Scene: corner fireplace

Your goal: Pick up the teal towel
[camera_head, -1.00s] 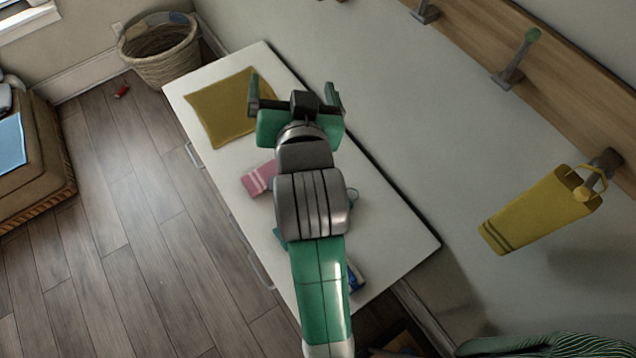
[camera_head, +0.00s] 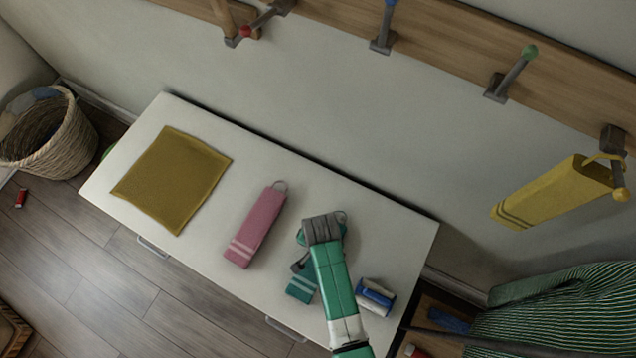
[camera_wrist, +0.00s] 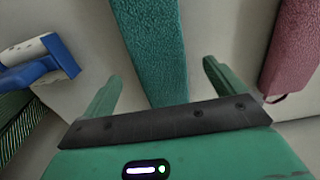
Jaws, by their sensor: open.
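The teal towel (camera_head: 300,289) lies folded in a long strip on the white cabinet top, with pale stripes near its front end. My arm hides its middle in the head view, and a small loop shows at its far end. In the wrist view the teal towel (camera_wrist: 150,40) runs down the picture between the two fingers. My gripper (camera_wrist: 160,74) is open above the towel, one finger to each side; whether the fingers touch it I cannot tell. In the head view the gripper is mostly hidden behind my arm.
A pink towel (camera_head: 257,225) lies left of the teal one, and a mustard cloth (camera_head: 172,178) further left. A blue-and-white item (camera_head: 375,297) lies close on the right. A yellow towel (camera_head: 550,197) hangs from a wall hook. A basket (camera_head: 50,140) stands at far left.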

